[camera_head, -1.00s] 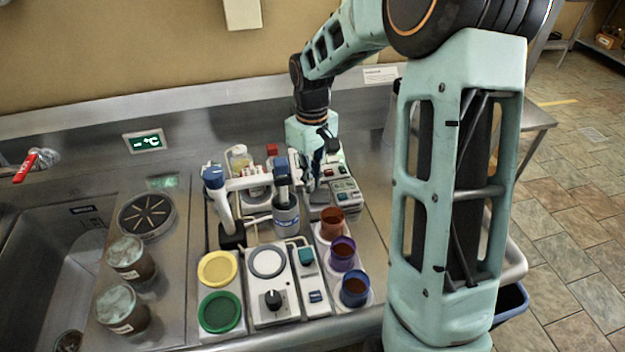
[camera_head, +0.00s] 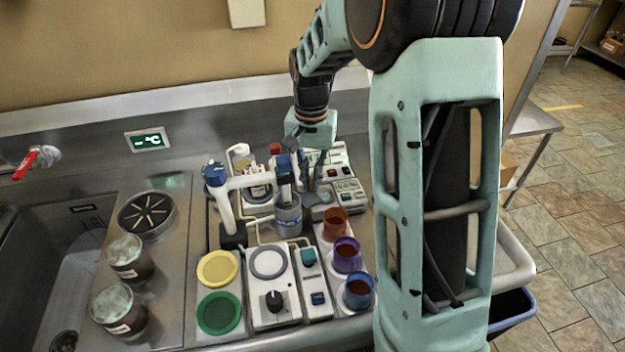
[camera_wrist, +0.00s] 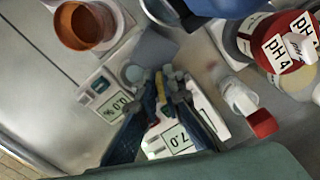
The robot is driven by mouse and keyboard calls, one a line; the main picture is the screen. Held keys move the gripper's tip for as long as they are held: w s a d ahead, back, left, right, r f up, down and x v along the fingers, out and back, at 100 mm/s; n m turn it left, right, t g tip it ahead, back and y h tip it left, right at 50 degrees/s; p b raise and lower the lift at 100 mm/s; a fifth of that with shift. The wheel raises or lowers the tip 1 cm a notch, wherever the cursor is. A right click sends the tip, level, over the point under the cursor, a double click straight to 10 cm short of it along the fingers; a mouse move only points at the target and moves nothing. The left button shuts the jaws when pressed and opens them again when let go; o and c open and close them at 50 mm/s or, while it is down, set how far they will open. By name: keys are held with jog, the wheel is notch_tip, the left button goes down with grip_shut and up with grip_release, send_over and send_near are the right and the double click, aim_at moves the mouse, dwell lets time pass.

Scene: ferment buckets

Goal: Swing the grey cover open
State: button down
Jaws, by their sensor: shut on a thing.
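The grey cover (camera_wrist: 158,46) shows in the wrist view as a flat dark-grey plate beside a pale round part of the small white meter (camera_wrist: 105,92), whose display reads 0.0 %. My gripper (camera_wrist: 164,80) has its fingertips close together at the cover's near edge. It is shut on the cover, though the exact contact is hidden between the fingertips. In the head view my gripper (camera_head: 312,182) points down at the left side of the same meter (camera_head: 350,192). The cover is small and partly hidden there, and I cannot read its angle.
A second meter (camera_wrist: 176,138) reading 7.0 lies behind my fingers. A brown cup (camera_head: 335,222), a purple cup (camera_head: 347,254) and a blue cup (camera_head: 359,290) stand in front.

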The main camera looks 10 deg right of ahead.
jog(key=shift+w+a+m, duration=0.1)
jog(key=shift+a+m, duration=0.05)
jog(key=shift+m, duration=1.75)
jog(key=c, duration=2.1)
grip_release()
notch_tip(320, 180, up, 12)
jog(key=shift+r, duration=0.1)
